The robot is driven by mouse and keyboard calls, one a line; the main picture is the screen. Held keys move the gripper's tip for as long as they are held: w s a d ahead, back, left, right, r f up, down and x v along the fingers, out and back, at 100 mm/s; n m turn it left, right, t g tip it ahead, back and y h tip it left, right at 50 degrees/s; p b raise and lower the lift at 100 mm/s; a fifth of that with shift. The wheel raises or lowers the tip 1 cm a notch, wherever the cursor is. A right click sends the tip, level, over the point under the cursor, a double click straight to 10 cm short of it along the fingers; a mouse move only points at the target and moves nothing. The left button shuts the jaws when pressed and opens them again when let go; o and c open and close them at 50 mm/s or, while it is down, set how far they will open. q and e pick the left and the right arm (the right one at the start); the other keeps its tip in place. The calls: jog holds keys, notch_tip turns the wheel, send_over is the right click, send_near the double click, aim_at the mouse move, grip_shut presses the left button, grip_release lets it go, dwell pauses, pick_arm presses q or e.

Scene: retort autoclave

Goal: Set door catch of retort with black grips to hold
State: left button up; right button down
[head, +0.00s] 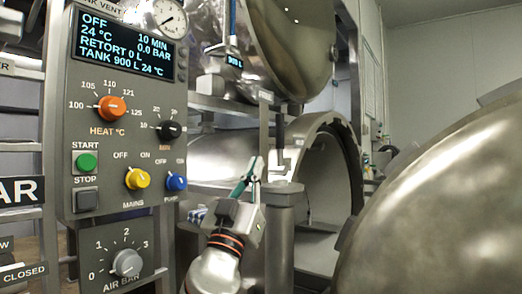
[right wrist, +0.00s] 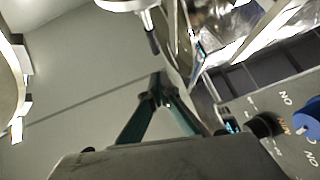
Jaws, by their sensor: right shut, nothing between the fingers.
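The retort (head: 330,150) has its round mouth open in the middle of the head view. Its domed door (head: 440,200) stands swung wide at the right. A short dark upright grip (head: 279,133) shows above the grey post beside the mouth. In the right wrist view a black grip (right wrist: 152,40) hangs from a pale rounded part, beyond my fingertips. I cannot tell whether it is the door catch, or its setting. My right gripper (head: 254,168) points up, left of the post. Its green fingers meet at the tips in the right wrist view (right wrist: 160,82), shut and empty. My left gripper is out of view.
The control panel (head: 120,140) with knobs and buttons stands close at the left, near my right forearm. A grey post (head: 283,195) stands just right of my right gripper. Another shiny rounded vessel part (head: 285,45) is above. Open space lies inside the retort mouth.

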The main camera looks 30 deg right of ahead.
aim_at(279, 126)
jog(key=shift+m, duration=0.3)
jog(key=p+x, duration=0.1)
jog(key=x, duration=0.7)
jog(key=d+f+p+x, duration=0.1)
jog(key=x, duration=0.3)
jog(key=shift+w+d+r+p, duration=0.1)
jog(key=shift+d+r+p, duration=0.15)
jog(key=shift+d+p, duration=0.1)
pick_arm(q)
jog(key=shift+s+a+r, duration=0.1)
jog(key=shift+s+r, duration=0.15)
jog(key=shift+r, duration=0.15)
pick_arm(e)
jog(key=shift+w+d, duration=0.25)
jog(key=shift+d, duration=0.05)
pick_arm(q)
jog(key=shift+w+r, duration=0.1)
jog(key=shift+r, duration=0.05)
pick_arm(e)
jog(key=shift+d, duration=0.1)
